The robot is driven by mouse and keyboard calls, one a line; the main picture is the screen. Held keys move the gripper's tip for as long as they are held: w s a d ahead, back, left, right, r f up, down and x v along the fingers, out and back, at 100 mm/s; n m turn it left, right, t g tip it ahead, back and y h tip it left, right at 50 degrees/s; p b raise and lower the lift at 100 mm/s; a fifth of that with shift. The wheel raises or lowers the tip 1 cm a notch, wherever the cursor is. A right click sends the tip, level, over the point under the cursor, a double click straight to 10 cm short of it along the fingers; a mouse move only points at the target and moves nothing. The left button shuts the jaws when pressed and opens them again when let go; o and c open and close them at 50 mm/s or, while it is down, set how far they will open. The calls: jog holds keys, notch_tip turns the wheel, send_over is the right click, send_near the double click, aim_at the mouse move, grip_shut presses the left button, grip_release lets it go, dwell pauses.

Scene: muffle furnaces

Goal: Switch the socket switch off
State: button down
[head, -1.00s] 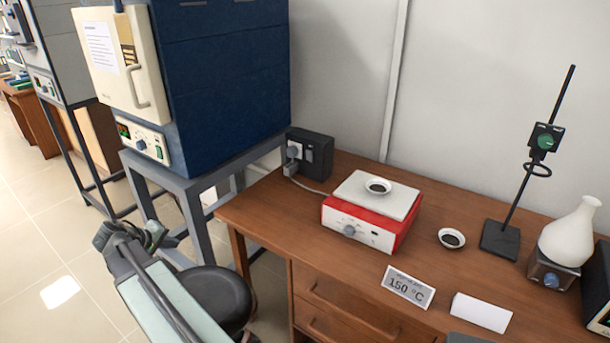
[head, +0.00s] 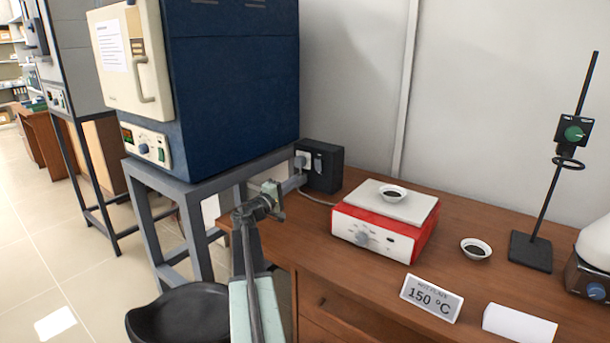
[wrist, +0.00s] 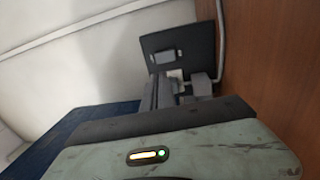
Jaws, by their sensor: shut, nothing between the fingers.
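The dark socket box (head: 330,167) stands at the back left of the desk by the wall. Its front has a pale outlet with a plug (head: 300,162) and a grey switch (head: 318,163) to the right of it. In the wrist view, the box (wrist: 195,45) is straight ahead and the switch (wrist: 163,57) shows on its face. My gripper (head: 298,182) is shut and empty, with its tips close in front of the box's lower front. The fingers also show in the wrist view (wrist: 163,85). I cannot tell whether they touch the box or which way the switch is set.
A red hotplate (head: 385,230) with a small dish on top stands right of the box. A cable runs from the plug towards it. The blue furnace (head: 235,90) on its grey stand is close on the left. A 150 °C sign (head: 432,297) is near the desk's front.

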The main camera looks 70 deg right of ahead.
aim_at(317, 163)
jog(key=p+x, duration=0.1)
jog(key=x, duration=1.2)
jog(key=shift+d+p, duration=0.1)
jog(key=shift+p, duration=0.25)
